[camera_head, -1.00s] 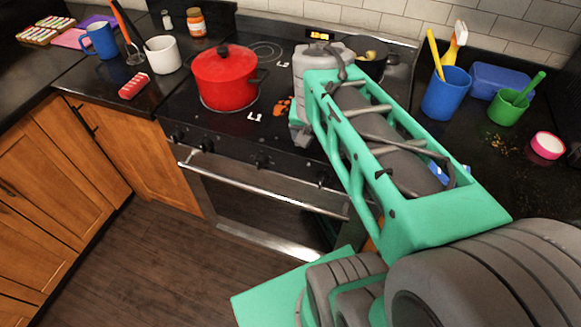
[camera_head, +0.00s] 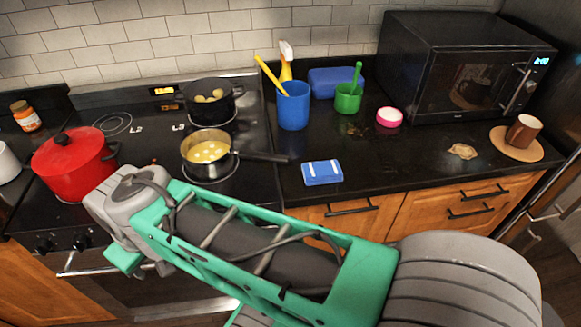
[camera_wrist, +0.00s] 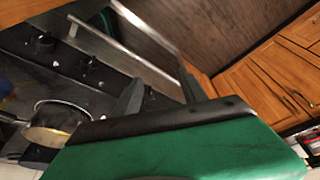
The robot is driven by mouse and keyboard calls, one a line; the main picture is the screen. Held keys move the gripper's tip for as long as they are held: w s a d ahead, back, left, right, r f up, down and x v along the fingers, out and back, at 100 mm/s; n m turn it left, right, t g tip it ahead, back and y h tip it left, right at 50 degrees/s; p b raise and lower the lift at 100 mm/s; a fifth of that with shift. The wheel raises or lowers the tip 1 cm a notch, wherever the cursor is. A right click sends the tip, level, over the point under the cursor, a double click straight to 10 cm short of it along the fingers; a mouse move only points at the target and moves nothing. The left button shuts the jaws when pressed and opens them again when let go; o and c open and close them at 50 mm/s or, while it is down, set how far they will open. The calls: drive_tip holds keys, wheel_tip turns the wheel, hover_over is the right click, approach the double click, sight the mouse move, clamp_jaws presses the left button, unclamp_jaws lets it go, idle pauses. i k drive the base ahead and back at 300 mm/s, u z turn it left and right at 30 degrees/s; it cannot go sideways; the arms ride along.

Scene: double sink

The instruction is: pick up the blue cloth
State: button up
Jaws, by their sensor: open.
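The blue cloth (camera_head: 322,172) looks like a small folded blue pad with white stripes. It lies flat near the front edge of the dark counter, just right of the stove, in the head view. I do not make it out in the wrist view. My gripper is at the far end of my arm, left of the cloth and in front of the stove; its fingers are mostly hidden in the head view. In the wrist view my gripper (camera_wrist: 160,90) shows two dark fingers apart with nothing between them, well away from the cloth.
A saucepan (camera_head: 207,153) has its handle reaching over the counter near the cloth. A red pot (camera_head: 73,163) stands on the stove. A blue cup (camera_head: 293,106), green cup (camera_head: 348,98) and pink-rimmed bowl (camera_head: 389,117) stand behind the cloth. Counter right of it is mostly clear.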

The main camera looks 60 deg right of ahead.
sight(324, 172)
drive_tip(key=u, duration=1.15)
drive_tip(key=k, duration=0.9)
drive_tip(key=z, duration=0.8)
drive_tip(key=i, duration=0.5)
drive_tip(key=u, duration=0.05)
